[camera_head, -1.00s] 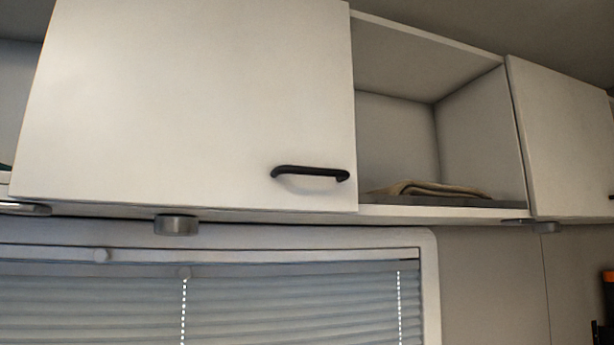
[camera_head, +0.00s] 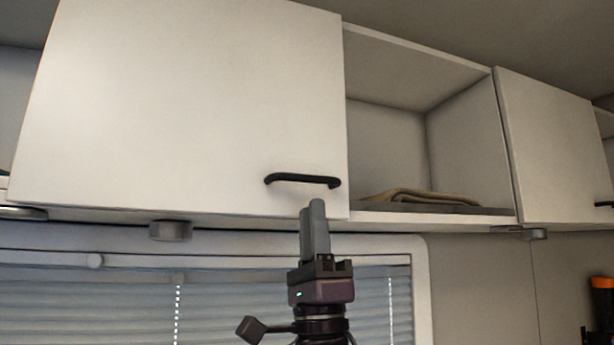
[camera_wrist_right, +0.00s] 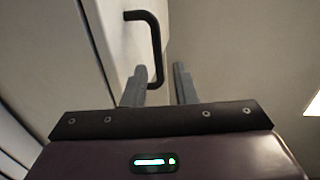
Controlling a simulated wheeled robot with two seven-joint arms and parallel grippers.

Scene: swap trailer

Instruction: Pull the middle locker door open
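The middle locker door (camera_head: 190,110) is a large white panel, shut in the overhead row. Its black bar handle (camera_head: 303,181) sits near the lower right corner. My right gripper (camera_head: 316,208) points up from below, its fingertips just under the right half of the handle in the head view. In the right wrist view the two fingers (camera_wrist_right: 158,85) stand apart, with the handle (camera_wrist_right: 150,45) beyond them and its near end close to the left finger. The gripper holds nothing. My left gripper is not in view.
An open compartment (camera_head: 430,140) with folded cloth (camera_head: 425,197) lies right of the door. Another white door (camera_head: 555,150) is further right.

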